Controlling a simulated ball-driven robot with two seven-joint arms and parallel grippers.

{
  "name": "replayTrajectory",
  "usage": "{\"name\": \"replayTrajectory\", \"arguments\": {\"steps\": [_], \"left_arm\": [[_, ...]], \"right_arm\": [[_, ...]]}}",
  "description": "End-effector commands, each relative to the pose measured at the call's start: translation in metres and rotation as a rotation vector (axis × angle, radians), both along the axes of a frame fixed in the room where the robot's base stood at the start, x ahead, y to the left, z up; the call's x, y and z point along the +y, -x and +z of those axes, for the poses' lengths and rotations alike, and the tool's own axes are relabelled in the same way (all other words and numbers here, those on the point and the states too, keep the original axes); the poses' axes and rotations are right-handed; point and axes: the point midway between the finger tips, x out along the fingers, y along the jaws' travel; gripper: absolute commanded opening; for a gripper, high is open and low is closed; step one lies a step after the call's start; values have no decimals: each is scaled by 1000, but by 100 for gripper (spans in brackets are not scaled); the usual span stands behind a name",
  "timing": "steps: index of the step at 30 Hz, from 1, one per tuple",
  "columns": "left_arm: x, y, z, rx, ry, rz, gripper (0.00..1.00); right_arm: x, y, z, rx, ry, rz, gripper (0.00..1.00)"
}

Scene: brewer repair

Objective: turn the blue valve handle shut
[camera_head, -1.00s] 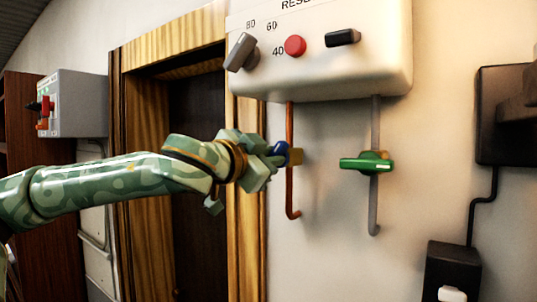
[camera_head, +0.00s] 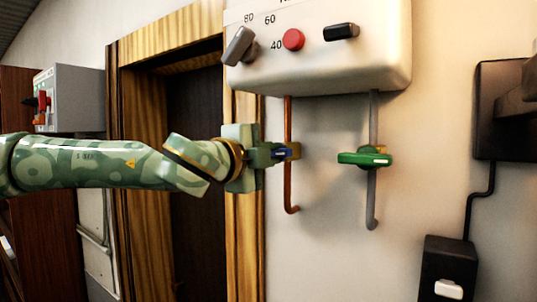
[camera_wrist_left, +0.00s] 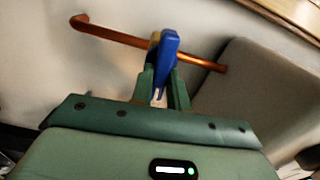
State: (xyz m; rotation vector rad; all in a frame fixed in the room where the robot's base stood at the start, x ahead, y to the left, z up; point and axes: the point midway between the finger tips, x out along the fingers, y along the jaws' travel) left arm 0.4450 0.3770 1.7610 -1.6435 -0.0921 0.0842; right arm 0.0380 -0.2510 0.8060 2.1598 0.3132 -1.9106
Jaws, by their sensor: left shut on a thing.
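The blue valve handle (camera_head: 282,154) sits on a brass valve body (camera_head: 294,151) on the copper pipe (camera_head: 289,187) below the white heater box. My left gripper (camera_head: 272,154) reaches in from the left and is shut on the blue handle, partly hiding it. In the left wrist view the blue handle (camera_wrist_left: 165,60) stands between the two green fingers (camera_wrist_left: 163,88), with the copper pipe (camera_wrist_left: 127,37) running behind it. In the head view the handle now points sideways, across the upright pipe. My right gripper is not in view.
A green valve handle (camera_head: 364,158) sits on the grey pipe (camera_head: 372,200) to the right. The white box (camera_head: 330,68) with a red button (camera_head: 293,40) and knobs hangs above. A wooden door frame (camera_head: 243,220) is behind my left arm. Black boxes are on the right wall.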

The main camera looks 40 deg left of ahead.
Motion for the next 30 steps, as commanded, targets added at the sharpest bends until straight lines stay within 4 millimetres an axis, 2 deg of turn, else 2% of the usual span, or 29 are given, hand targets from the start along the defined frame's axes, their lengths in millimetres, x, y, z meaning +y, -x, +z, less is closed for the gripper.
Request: {"name": "replayTrajectory", "arguments": {"steps": [9,22,23,25,30], "left_arm": [[0,0,0,8,-83,0,0],[0,0,-1,10,-91,0,0],[0,0,-1,10,-91,0,19],[0,0,-1,10,-91,0,38],[0,0,-1,10,-90,0,38]], "right_arm": [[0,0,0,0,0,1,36],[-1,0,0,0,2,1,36],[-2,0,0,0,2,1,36],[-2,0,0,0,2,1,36],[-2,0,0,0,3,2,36]]}}
